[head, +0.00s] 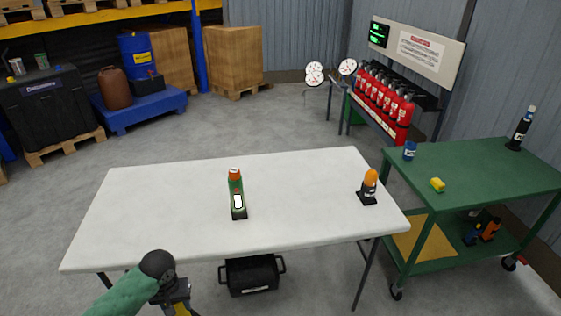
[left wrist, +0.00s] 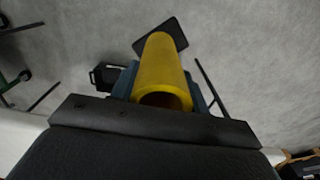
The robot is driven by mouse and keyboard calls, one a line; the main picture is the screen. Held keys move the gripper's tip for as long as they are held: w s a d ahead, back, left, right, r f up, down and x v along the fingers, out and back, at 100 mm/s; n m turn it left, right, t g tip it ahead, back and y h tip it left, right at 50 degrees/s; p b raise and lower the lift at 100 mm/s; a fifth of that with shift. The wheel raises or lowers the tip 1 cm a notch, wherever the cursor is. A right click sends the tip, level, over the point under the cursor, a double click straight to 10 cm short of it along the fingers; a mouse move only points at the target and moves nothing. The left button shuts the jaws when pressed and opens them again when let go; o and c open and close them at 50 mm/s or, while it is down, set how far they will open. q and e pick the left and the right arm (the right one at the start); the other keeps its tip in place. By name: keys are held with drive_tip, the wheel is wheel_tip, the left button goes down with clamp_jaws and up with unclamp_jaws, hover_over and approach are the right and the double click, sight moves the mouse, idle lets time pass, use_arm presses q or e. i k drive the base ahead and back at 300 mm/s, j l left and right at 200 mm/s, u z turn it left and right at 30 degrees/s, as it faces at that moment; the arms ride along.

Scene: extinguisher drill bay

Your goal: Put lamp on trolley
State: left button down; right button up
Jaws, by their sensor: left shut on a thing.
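An orange-domed lamp (head: 370,182) with a black square base stands upright on the right end of the white table (head: 140,208). The green trolley (head: 480,168) stands to the right of the table. My left gripper (head: 178,300) is low at the table's front edge, left of centre and well away from the lamp. It is shut on a yellow cylinder (left wrist: 162,70) with a dark square plate at its far end, seen in the left wrist view. In the head view the cylinder is mostly cut off at the bottom edge. My right gripper is not in view.
A green bottle-like thing (head: 237,195) with an orange top stands mid-table. A black crate (head: 252,274) sits below the table.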

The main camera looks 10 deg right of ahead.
sight(479, 166)
drive_tip(key=l, duration=0.65)
drive_tip(key=i+l+z, duration=0.15)
drive_tip(key=l, duration=1.1)
drive_tip(key=i+l+z, duration=0.15)
drive_tip(key=l, duration=1.1)
drive_tip(key=i+l+z, duration=0.15)
drive_tip(key=l, duration=0.45)
drive_tip(key=i+l, duration=0.15)
drive_tip(key=l, duration=0.45)
drive_tip(key=i+l+z, duration=0.15)
drive_tip(key=l, duration=0.45)
